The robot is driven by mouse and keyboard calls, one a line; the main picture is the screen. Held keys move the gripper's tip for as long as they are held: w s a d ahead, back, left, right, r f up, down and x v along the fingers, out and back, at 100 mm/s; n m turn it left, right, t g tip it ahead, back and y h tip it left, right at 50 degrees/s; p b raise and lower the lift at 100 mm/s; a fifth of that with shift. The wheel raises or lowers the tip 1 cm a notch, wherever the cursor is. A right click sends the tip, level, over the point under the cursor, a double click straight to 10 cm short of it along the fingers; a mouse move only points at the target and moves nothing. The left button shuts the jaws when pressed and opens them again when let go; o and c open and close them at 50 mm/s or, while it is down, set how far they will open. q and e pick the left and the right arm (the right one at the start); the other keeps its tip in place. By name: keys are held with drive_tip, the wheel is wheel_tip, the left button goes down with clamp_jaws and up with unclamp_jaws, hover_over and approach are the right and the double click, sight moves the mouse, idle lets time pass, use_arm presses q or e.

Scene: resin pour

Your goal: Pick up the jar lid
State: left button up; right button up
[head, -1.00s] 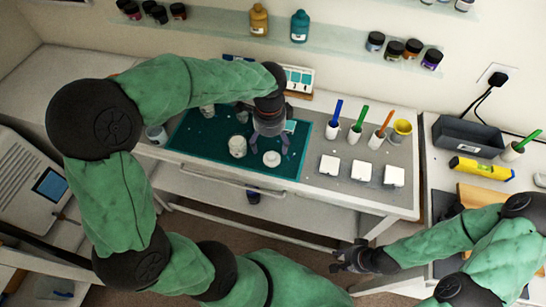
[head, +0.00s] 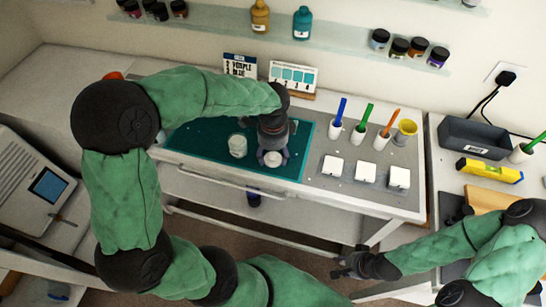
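The white round jar lid (head: 273,159) lies on the green mat (head: 215,150), near its front edge. My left gripper (head: 273,157) points down over the lid, with its fingers apart on either side of it. I cannot tell whether the fingertips touch the lid's rim. An open glass jar (head: 237,147) with pale contents stands on the mat just left of the lid. My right gripper (head: 347,262) hangs in front of the bench, far from the lid; whether it is open or shut does not show clearly.
Right of the mat stand several white blocks (head: 366,172), holders with coloured sticks (head: 359,131) and a yellow cup (head: 405,130). Two cards (head: 293,75) stand behind my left arm. A dark bin (head: 472,138) and a yellow level (head: 489,171) are on the right bench.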

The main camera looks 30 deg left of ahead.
use_arm(q)
drive_tip(key=shift+c, duration=1.3)
